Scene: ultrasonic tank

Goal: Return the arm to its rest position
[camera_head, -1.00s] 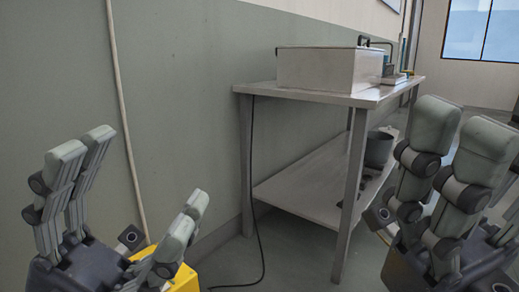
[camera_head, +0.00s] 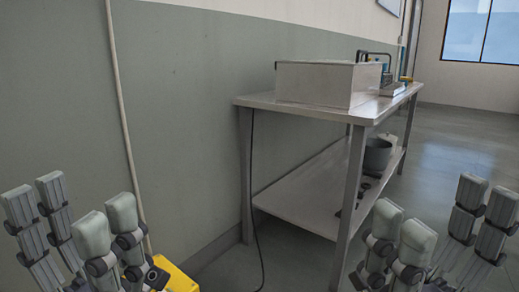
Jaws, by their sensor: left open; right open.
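My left gripper (camera_head: 80,222) is at the lower left of the head view, its fingers pointing up and spread wide. It is open and empty, in front of the green-grey wall. My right gripper (camera_head: 440,225) is at the lower right, also with its fingers up and apart, open and empty, in front of the floor. Both grippers are apart from the steel table (camera_head: 370,112) and nearer to me than it. The palms of both grippers are cut off by the bottom edge of the picture.
A metal box-shaped tank (camera_head: 312,84) stands on the table. A grey pot (camera_head: 377,155) is on the lower shelf (camera_head: 300,195). A dark cable (camera_head: 251,180) hangs to the floor. The floor (camera_head: 460,130) right of the table is clear.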

